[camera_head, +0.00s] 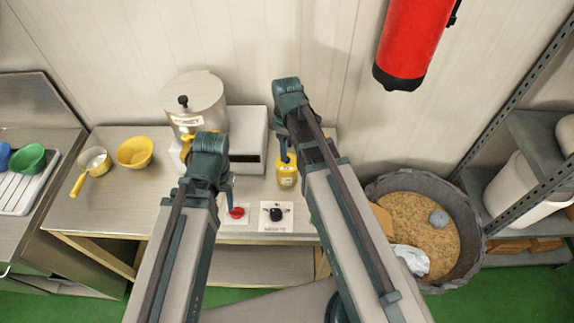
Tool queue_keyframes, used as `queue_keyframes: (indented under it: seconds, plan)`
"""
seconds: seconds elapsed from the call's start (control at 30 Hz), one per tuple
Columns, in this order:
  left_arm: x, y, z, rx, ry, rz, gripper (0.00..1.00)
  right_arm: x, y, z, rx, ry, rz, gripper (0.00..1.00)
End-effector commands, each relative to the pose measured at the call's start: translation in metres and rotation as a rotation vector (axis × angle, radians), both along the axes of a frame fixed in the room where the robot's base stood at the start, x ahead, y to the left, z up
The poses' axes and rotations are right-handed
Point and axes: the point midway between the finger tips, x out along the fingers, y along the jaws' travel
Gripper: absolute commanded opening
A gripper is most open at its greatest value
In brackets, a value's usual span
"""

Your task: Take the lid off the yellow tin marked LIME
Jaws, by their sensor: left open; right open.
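The yellow tin (287,177) stands upright on the steel bench, right of centre; its label is too small to read. My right gripper (285,150) is directly above the tin, its fingers pointing down at the tin's top. It is open, and the tin's lid is partly hidden behind the fingers. I cannot tell whether they touch the lid. My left gripper (231,190) is open over the bench, left of the tin and near a red knob.
A red button (236,212) and a black knob (277,214) are at the bench front. A yellow bowl (135,152) and a saucepan (95,162) sit left. A round tub (462,215) stands right.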

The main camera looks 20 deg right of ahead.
Motion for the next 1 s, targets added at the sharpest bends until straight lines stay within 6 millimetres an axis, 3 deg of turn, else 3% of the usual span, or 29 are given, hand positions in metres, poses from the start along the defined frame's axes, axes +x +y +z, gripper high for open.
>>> queue_keyframes:
  seconds: [0.43,0.77,1.0]
  plan:
    - [0.0,0.0,-0.049,0.002,0.0,-0.01,0.5,0.006,-0.003,-0.049,0.0,0.0,0.0,0.61]
    - [0.0,0.0,-0.051,0.002,0.001,-0.012,0.5,0.006,-0.003,-0.051,0.0,0.0,0.0,0.61]
    - [0.0,0.0,-0.051,0.002,0.001,-0.012,0.5,0.006,-0.003,-0.051,0.0,0.0,0.0,0.18]
